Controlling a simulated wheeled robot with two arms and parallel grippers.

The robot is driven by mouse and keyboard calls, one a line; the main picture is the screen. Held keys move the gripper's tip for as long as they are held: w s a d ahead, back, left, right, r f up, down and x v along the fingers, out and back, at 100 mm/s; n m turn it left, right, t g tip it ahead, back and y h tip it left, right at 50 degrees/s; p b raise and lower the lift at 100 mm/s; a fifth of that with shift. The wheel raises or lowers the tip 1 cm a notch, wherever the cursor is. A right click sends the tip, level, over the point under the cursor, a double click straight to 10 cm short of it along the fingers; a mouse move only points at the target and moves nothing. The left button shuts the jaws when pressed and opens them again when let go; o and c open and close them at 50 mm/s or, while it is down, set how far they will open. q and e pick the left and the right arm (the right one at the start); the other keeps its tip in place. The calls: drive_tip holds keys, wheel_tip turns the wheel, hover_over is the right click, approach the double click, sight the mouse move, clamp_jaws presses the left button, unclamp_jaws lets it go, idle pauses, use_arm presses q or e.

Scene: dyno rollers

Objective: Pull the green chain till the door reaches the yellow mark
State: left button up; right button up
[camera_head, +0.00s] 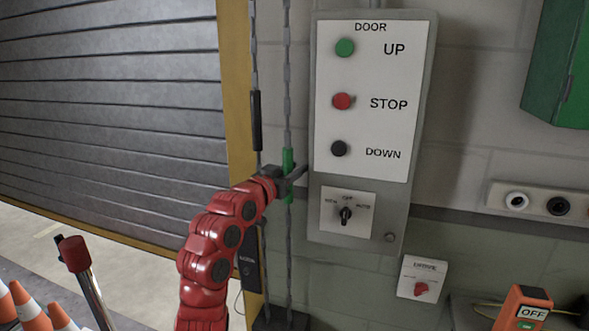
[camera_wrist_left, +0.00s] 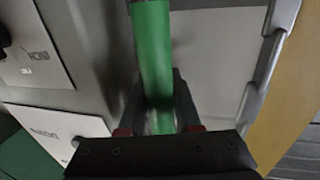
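The green chain part is a green sleeve (camera_head: 288,158) on a hanging grey chain (camera_head: 287,80), left of the control panel. My left gripper (camera_head: 289,177) is at this sleeve. In the left wrist view the sleeve (camera_wrist_left: 153,50) runs between the two fingers (camera_wrist_left: 160,110), which look closed against both its sides. The door (camera_head: 110,110) is a grey slatted shutter at the left; pale floor shows below its lower edge. A yellow post (camera_head: 236,70) runs along the door's right side; I cannot make out a separate yellow mark. My right gripper is not in view.
A grey panel (camera_head: 426,120) with UP, STOP and DOWN buttons and a rotary switch (camera_head: 345,215) is close right of the gripper. A second chain (camera_head: 254,50) hangs to the left. Orange cones (camera_head: 28,305) and a red-topped post (camera_head: 73,254) stand at lower left.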

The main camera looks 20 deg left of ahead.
use_arm(q)
drive_tip(key=shift+o, duration=0.5)
drive_tip(key=b+v, duration=0.4)
drive_tip(key=v, duration=1.3)
drive_tip(key=shift+s+b, duration=0.25)
drive_tip(key=shift+b, duration=0.15)
drive_tip(key=shift+a, duration=0.1)
